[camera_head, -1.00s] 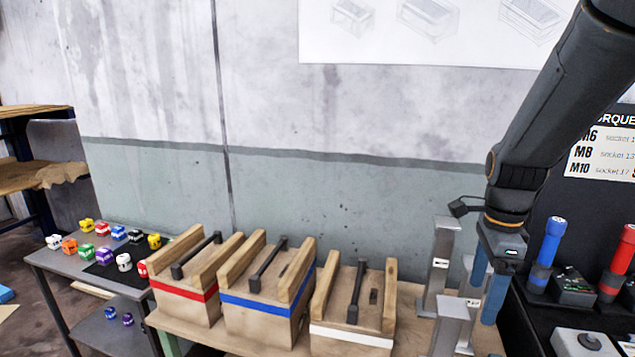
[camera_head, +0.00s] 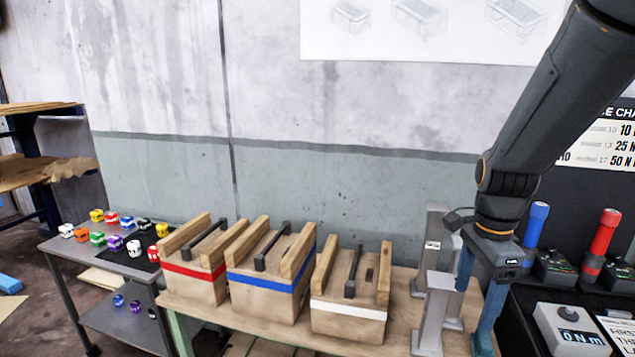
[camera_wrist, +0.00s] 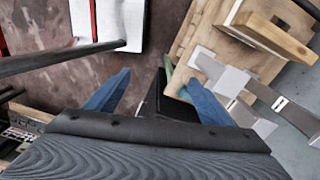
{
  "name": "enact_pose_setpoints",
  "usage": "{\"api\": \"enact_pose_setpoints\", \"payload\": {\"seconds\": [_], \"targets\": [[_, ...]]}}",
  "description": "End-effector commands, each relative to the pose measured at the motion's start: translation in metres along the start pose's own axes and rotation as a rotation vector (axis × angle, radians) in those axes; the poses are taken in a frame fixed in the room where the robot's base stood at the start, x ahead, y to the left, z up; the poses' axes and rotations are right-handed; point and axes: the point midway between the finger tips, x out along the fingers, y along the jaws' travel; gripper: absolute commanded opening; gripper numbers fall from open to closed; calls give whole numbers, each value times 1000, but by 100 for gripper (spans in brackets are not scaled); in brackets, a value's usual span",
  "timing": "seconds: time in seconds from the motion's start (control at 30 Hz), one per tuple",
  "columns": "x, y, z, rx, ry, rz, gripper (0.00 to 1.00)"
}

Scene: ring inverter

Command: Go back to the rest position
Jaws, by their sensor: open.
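My gripper (camera_head: 478,298) is at the right end of the wooden bench in the head view, its two blue fingers spread apart and pointing down. It is open, with nothing seen between the fingers. It is close beside the grey metal stands (camera_head: 436,290), which partly overlap it in this view; I cannot tell whether they touch. In the wrist view the two blue fingers (camera_wrist: 155,95) are wide apart, with dark floor and a dark part behind them.
Three wooden boxes with red (camera_head: 200,282), blue (camera_head: 268,285) and white (camera_head: 350,315) bands stand on the bench (camera_head: 398,330). A grey table (camera_head: 70,243) at left holds several coloured pieces. Blue (camera_head: 536,225) and red (camera_head: 605,232) tools and a torque display (camera_head: 570,330) stand at right.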

Motion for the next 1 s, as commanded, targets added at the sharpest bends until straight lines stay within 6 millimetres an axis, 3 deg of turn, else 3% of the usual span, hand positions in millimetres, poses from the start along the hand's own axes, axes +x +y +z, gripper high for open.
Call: {"api": "enact_pose_setpoints", "payload": {"seconds": [0.33,0.7,0.83,1.0], "targets": [[45,10,38,-478,9,-26,75],[117,39,96,-1359,51,-68,75],[127,46,105,-1525,63,-75,75],[130,49,108,-1594,68,-77,75]]}}
